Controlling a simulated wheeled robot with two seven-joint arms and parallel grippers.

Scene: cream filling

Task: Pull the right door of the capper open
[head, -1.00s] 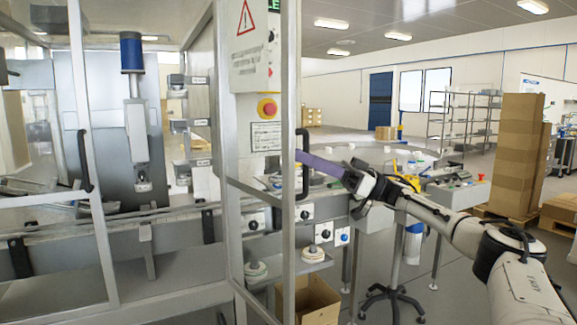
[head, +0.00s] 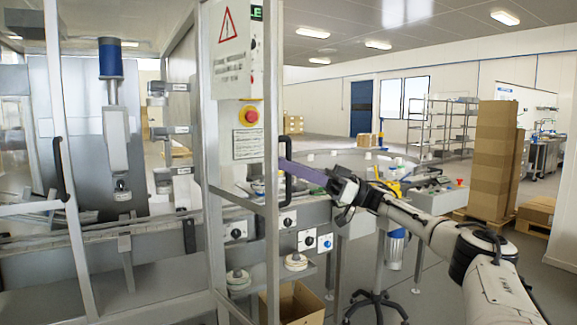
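The right door of the capper (head: 272,110) is a metal-framed clear panel. It stands swung out from the machine's right post, its free edge towards me. A black bar handle (head: 286,172) is on that free edge. My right gripper (head: 330,184) is just right of the handle. A long purple strip (head: 305,172) reaches from it to the handle. I cannot tell whether the strip is a finger or a held thing, or whether it touches the handle. The finger gap is too small to judge. My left gripper is out of view.
The capper's left door has a black handle (head: 62,170). A control panel with a red emergency button (head: 249,115) is behind the right door. A black-footed stand (head: 374,300) is below my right arm. Stacked cartons (head: 492,160) stand at right; open floor lies between.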

